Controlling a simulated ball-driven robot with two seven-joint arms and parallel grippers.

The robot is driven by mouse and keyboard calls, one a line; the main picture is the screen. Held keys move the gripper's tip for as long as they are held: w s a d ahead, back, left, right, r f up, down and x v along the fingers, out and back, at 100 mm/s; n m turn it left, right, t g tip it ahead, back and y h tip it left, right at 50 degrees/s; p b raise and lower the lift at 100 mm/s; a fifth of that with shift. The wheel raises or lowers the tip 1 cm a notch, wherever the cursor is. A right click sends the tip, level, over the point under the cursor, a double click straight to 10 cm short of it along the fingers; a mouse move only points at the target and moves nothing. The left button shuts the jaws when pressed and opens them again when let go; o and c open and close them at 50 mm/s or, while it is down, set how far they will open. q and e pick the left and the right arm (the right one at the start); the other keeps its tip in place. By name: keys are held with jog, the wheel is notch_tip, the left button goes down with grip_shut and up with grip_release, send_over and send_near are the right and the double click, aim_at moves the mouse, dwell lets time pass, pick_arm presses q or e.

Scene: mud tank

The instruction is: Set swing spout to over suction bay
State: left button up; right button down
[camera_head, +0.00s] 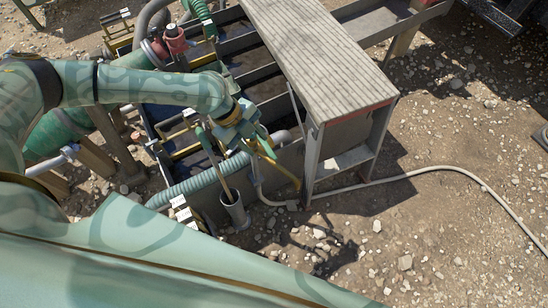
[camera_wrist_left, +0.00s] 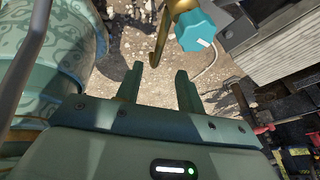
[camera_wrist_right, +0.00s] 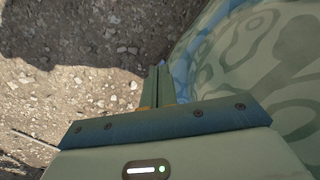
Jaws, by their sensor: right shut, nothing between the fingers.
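My left gripper (camera_wrist_left: 159,72) is open and holds nothing. Which tank compartment is the suction bay is unclear. My right gripper (camera_wrist_right: 159,82) is shut and empty, above gravel.
A grey slatted walkway (camera_head: 315,50) on a frame stands right of my left gripper. A ribbed green hose (camera_head: 205,180) runs along the tank's near side. A metal cup with a rod (camera_head: 236,212) stands close by. A pale hose (camera_head: 430,170) crosses open gravel at right.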

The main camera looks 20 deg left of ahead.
aim_at(275, 163)
pick_arm(q)
jog(key=b+x, duration=0.3)
jog(key=x, duration=0.8)
jog(key=shift+w, duration=0.15)
grip_shut()
